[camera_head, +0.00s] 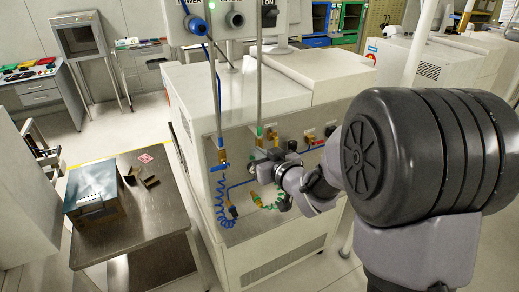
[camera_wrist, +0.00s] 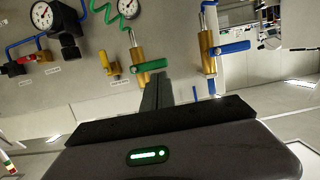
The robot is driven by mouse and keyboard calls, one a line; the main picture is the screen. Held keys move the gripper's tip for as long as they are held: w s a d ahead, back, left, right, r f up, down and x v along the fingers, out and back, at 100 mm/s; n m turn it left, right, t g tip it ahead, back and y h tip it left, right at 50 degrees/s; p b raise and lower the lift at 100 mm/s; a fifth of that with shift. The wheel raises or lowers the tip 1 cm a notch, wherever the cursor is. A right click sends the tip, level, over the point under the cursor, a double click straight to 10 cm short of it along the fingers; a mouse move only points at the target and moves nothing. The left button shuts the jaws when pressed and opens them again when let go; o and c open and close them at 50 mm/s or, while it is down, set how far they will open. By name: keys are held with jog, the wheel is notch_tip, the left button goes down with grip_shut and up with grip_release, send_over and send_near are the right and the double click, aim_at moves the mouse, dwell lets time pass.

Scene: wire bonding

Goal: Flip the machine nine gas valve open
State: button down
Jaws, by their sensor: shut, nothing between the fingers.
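In the wrist view a brass valve with a green handle (camera_wrist: 153,65) sits just beyond my fingertips. Its handle lies crosswise to the valve body. A second brass valve with a blue handle (camera_wrist: 234,47) is to the right, its handle also crosswise. The blue handle also shows in the head view (camera_head: 219,168), left of my gripper. My gripper (camera_wrist: 157,78) is shut and empty, its fingertips close to the green handle; I cannot tell whether they touch. In the head view my gripper (camera_head: 258,168) is at the machine's front panel and hides part of the green valve. The panel labels are too small to read.
A pressure gauge (camera_wrist: 43,14) with a black fitting and red and yellow parts are on the panel. Green and blue coiled hoses (camera_head: 226,203) hang near the valves. A steel table (camera_head: 150,225) with a blue-grey box (camera_head: 95,190) stands left of the machine.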

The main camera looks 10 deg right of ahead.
dwell(0.4)
jog(key=shift+a+f+n+b, duration=0.15)
jog(key=shift+n+b, duration=0.15)
jog(key=shift+b, duration=0.45)
